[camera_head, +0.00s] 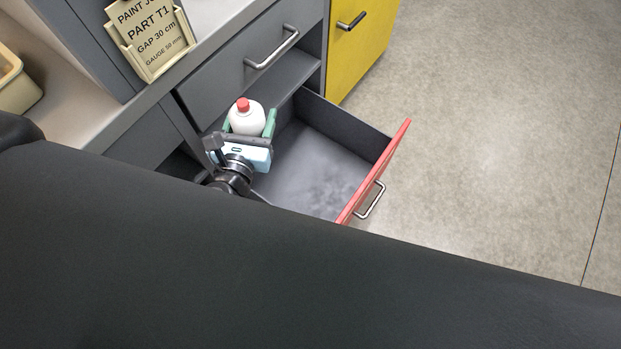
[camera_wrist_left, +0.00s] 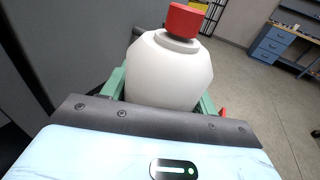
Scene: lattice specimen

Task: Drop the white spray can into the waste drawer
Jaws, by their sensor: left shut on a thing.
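The white spray can (camera_head: 247,119) has a red cap and stands roughly upright between the green fingers of my left gripper (camera_head: 251,121). It fills the middle of the left wrist view (camera_wrist_left: 168,75), with a green finger on each side. My left gripper is shut on it. In the head view the can and gripper show over the inner left part of the open waste drawer (camera_head: 317,165), which has a red front (camera_head: 376,172). The drawer floor that shows is empty. The height of the can above the drawer is hard to tell. My right gripper is out of view.
A grey cabinet with a closed drawer (camera_head: 225,75) stands behind, and a yellow cabinet (camera_head: 362,45) beside it. A sign holder (camera_head: 150,38) and a cream bin (camera_head: 14,82) are on the worktop. Floor at right is clear. A large dark shape covers the lower head view.

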